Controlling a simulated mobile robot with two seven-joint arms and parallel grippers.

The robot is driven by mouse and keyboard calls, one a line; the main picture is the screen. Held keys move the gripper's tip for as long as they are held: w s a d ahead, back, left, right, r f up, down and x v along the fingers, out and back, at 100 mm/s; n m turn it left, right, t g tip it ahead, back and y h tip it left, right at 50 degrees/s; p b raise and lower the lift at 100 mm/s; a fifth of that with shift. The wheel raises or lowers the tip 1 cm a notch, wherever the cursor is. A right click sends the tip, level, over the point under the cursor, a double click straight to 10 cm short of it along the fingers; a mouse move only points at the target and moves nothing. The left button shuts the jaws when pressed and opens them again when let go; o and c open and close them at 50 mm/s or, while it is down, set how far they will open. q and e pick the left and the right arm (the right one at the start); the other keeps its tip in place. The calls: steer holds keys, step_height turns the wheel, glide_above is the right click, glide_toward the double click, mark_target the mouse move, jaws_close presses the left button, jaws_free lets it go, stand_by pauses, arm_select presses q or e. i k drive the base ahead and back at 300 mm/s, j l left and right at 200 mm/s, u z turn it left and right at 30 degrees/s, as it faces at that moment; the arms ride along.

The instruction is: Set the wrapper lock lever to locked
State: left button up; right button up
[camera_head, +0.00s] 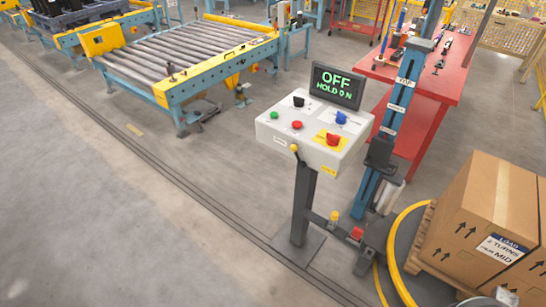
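The wrapper's control box (312,130) stands on a dark post. A small lever with a yellow ball knob (294,147) sticks out at its front edge, beside a small label too small to read. The lever's set position cannot be told. The box top carries a black knob (298,101), a green button (274,115), a red button (297,125), a blue knob (341,117) and a red knob on a yellow plate (333,139). The screen (336,86) reads "OFF" and "HOLD 0 N". Neither gripper's fingers show.
A blue mast (385,140) stands right behind the box. A cardboard carton (490,215) on a pallet and a yellow ring (397,250) are at right. A red table (430,75) and roller conveyor (185,60) stand behind. The floor at left is clear.

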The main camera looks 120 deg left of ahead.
mark_target(297, 156)
steer(key=u, duration=0.9)
steer(key=k+u, duration=0.1)
steer(key=u, duration=1.7)
steer(key=k+u, duration=0.1)
steer(key=u, duration=0.35)
steer(key=j+u, duration=0.1)
steer(key=u, duration=0.35)
steer(key=i+j+z, duration=0.4)
steer(key=j, duration=0.2)
steer(key=i+j+z, duration=0.2)
steer(key=j, duration=0.15)
steer(key=i+j+z, duration=0.2)
steer(key=j, duration=0.2)
steer(key=j+z, duration=0.2)
steer(key=j, duration=0.45)
steer(key=k+j, duration=0.15)
steer(key=j+u, duration=0.05)
steer(key=j, duration=0.05)
